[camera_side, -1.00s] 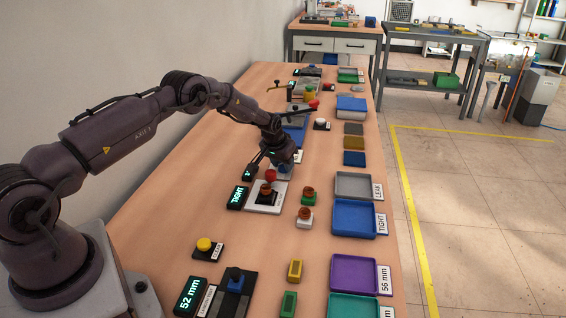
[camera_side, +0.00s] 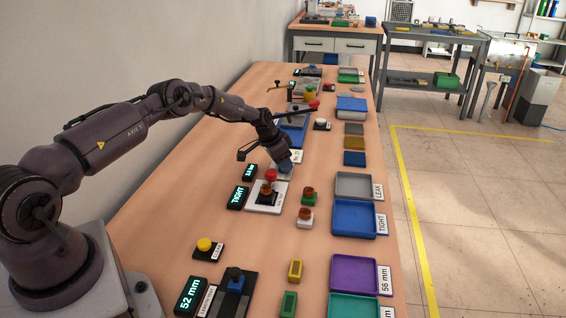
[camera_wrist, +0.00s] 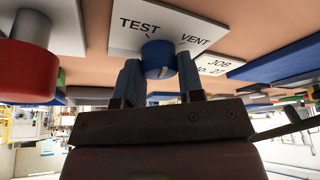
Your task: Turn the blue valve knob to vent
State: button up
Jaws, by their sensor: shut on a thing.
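The blue valve knob (camera_wrist: 159,58) sits on a white plate (camera_wrist: 120,35) marked TEST and VENT. My gripper (camera_wrist: 161,72) is shut on the knob, one finger on each side of it. A pale line shows on the knob's edge, on the side toward the VENT word; I cannot tell its exact setting. In the side view my gripper (camera_side: 284,166) is down at the plate, tilted, and hides most of the knob.
A red knob (camera_side: 270,175) stands close in front of my gripper; a red cap (camera_wrist: 28,70) is large at left in the wrist view. A display reading TIGHT (camera_side: 238,197) and a white-based fixture (camera_side: 266,205) are nearer. Blue (camera_side: 354,217) and grey trays (camera_side: 360,183) lie to the right.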

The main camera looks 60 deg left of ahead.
jog(key=m+h, duration=0.1)
jog(key=m, duration=0.3)
jog(key=shift+g+h, duration=0.4)
jog(key=shift+m, duration=0.7)
jog(key=o, duration=0.9)
jog(key=shift+a+r, duration=0.1)
jog(key=shift+a+r, duration=0.15)
jog(key=shift+r, duration=0.3)
jog(key=v, duration=1.1)
jog(key=shift+r, duration=0.35)
